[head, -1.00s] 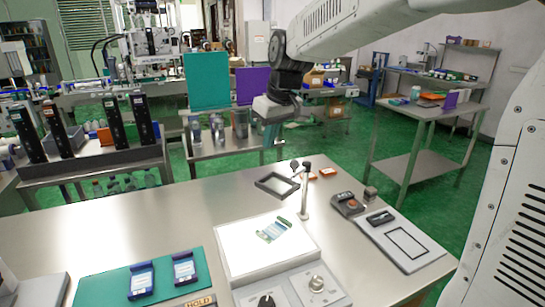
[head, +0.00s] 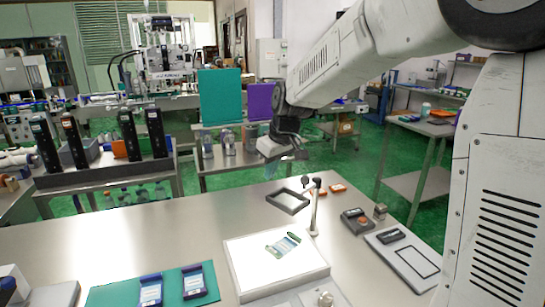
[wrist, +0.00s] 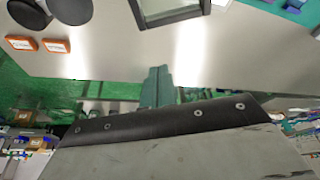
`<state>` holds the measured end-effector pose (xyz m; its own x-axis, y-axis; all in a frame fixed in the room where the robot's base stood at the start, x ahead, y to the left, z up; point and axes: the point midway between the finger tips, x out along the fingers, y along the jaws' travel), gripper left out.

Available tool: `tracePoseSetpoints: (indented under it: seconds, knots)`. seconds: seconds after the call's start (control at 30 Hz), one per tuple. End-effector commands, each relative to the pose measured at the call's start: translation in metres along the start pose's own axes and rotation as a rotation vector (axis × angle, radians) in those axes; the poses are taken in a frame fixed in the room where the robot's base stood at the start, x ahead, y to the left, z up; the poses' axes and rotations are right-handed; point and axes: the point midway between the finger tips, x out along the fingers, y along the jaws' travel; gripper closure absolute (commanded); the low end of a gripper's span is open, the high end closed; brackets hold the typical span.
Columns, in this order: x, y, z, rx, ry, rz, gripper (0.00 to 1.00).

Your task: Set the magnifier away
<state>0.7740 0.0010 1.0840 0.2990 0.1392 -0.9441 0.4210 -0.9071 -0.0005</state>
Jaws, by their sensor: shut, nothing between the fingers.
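What looks like the magnifier is a small dark round head (head: 306,183) on a thin upright post at the back edge of the white lit panel (head: 240,262). In the wrist view, dark round shapes (wrist: 28,13) at the top left look like its head. A labelled green-and-white piece (head: 283,245) lies on the lit panel. My gripper (head: 300,154) is above and beyond the back edge of the table, apart from the magnifier. In the wrist view its teal fingers (wrist: 155,85) are together and empty.
An empty dark frame (head: 288,201) and orange-edged pieces (head: 338,188) lie near the table's back edge. A grey tray (head: 420,283) with an outlined rectangle is at the right. A teal mat (head: 208,274) with blue-framed pieces is at the front left.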

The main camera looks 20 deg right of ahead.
Motion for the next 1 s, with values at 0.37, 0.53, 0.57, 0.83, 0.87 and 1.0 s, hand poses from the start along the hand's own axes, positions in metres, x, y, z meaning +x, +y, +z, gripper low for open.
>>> tracePoseSetpoints:
  seconds: [0.37, 0.53, 0.57, 0.83, 0.87, 1.0]
  knots:
    - [0.011, -0.001, 0.032, -0.001, 0.000, 0.000, 1.00]
    - [0.009, -0.002, 0.037, -0.003, 0.001, 0.000, 1.00]
    - [0.009, -0.002, 0.037, -0.003, 0.001, 0.000, 1.00]
    - [0.010, -0.007, 0.034, -0.003, 0.001, -0.001, 1.00]
    - [0.010, -0.005, 0.035, -0.004, 0.001, -0.001, 1.00]
    - [0.011, -0.007, 0.032, -0.030, 0.000, -0.011, 1.00]
